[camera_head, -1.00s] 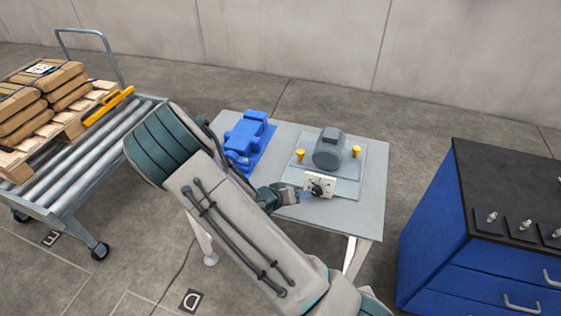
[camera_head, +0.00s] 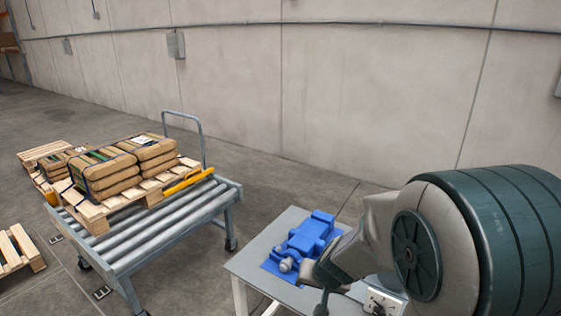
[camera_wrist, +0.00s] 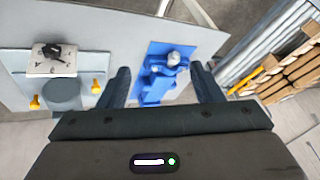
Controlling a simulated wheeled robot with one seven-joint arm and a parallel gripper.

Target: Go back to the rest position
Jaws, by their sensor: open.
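My gripper (camera_wrist: 158,85) is open and empty in the wrist view, its two dark fingers apart above the table. The blue machine (camera_wrist: 162,75) on its blue mat shows between and beyond the fingers, and I see no contact with it. In the head view my arm fills the lower right, and the gripper itself cannot be made out clearly there. The blue machine (camera_head: 308,236) sits on the grey table (camera_head: 262,258), just left of my arm.
A roller cart (camera_head: 165,226) at left carries a wooden pallet with brown sacks (camera_head: 108,175). A yellow bar (camera_head: 188,182) lies there. Floor beyond the table is clear.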

